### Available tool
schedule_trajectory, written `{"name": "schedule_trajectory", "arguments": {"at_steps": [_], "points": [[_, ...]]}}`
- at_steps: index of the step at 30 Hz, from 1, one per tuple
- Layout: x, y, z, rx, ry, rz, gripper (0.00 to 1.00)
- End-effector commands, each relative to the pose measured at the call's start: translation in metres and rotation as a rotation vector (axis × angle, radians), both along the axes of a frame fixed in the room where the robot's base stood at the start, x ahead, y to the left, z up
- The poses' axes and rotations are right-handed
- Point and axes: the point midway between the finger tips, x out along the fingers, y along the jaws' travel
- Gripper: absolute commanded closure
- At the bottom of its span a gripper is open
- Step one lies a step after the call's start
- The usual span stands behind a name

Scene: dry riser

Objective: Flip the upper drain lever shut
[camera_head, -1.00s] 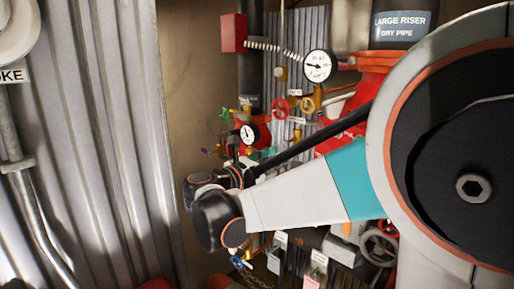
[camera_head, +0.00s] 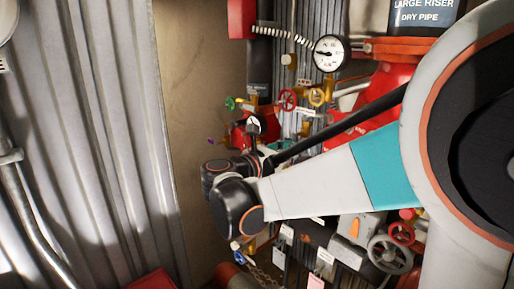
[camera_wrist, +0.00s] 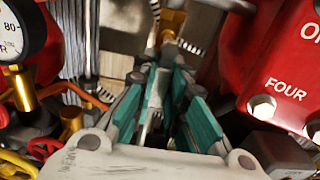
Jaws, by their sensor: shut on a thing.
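In the wrist view, my gripper (camera_wrist: 160,105) has its teal-padded fingers close together around a thin, pale metal lever (camera_wrist: 152,113). It looks like the upper drain lever, but most of it is hidden between the pads. A brass fitting (camera_wrist: 173,24) lies just beyond the fingertips; whether the lever joins it is unclear. In the head view, my own arm and wrist cover the gripper and the lever.
A red housing marked "FOUR" (camera_wrist: 285,70) with bolts stands close on the right in the wrist view. A gauge (camera_wrist: 20,35) and a yellow-and-red handwheel area (camera_wrist: 45,147) are on the left. Corrugated wall (camera_head: 95,130) is left in the head view.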

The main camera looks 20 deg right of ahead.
Motion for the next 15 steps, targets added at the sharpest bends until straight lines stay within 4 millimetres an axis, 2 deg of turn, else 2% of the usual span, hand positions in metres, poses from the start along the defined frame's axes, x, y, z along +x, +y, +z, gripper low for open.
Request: {"name": "schedule_trajectory", "arguments": {"at_steps": [8, 15], "points": [[0.0026, 0.0011, -0.0006, 0.021, -0.061, 0.001, 1.0], [0.0081, 0.0034, -0.0005, 0.078, -0.218, 0.001, 1.0]]}}
